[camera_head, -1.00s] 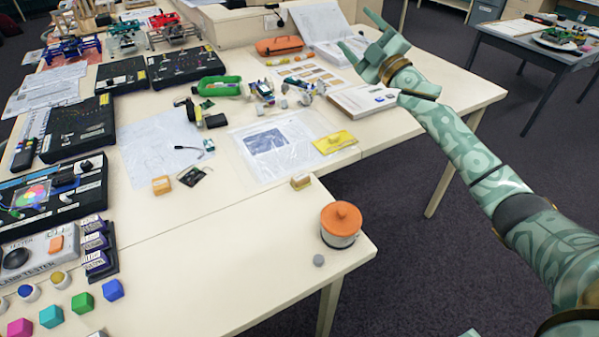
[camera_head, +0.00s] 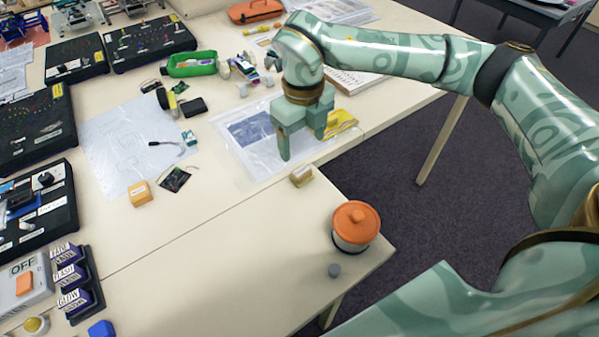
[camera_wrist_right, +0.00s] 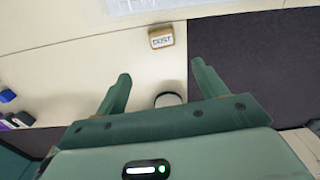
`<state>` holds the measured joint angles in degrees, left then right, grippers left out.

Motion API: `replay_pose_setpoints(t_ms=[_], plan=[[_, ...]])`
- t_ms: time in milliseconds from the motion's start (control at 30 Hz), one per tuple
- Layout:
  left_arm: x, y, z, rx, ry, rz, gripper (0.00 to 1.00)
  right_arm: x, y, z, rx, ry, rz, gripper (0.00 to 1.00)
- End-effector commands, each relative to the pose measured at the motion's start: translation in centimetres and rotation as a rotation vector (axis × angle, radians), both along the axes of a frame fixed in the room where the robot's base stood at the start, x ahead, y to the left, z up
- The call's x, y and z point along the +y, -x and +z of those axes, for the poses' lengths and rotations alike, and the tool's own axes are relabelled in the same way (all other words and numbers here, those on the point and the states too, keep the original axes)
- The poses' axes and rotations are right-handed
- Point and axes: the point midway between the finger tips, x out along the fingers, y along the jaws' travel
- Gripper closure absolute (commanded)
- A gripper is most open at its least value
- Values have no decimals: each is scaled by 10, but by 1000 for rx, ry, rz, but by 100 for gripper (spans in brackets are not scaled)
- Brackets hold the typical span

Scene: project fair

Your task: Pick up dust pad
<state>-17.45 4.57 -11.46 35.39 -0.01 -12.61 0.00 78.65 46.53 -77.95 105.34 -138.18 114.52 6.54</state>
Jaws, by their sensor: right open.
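The dust pad (camera_head: 301,176) is a small tan block with a pale top, lying on the cream table near its right edge, in front of the plastic sheet. In the right wrist view the dust pad (camera_wrist_right: 161,38) shows the label "DUST" and lies beyond the fingertips, about centred between them. My right gripper (camera_head: 304,145) points down, open and empty, above the plastic sheet, just behind the dust pad in the head view. Its two fingers also show in the right wrist view (camera_wrist_right: 160,74), apart with nothing between them. My left gripper is not in view.
A yellow-orange block (camera_head: 140,194) and a dark small board (camera_head: 175,179) lie to the left. The table front is mostly clear.

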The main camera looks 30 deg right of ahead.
Motion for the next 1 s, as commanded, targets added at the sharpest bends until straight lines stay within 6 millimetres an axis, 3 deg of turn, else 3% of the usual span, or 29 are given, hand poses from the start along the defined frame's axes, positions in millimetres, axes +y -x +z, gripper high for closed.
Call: replay_pose_setpoints(t_ms=[33, 200, 467, 700, 1000], plan=[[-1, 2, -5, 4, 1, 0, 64, 0, 1, -17, 6, -1, 0, 29], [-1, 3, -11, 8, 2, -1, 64, 0, 0, -50, 4, -2, 0, 29], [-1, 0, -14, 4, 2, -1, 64, -1, -2, -68, 2, -3, 0, 29], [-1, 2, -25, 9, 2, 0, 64, -6, -6, -106, 5, -3, 0, 29], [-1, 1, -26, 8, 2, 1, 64, -6, -6, -112, 0, -3, 1, 32]])
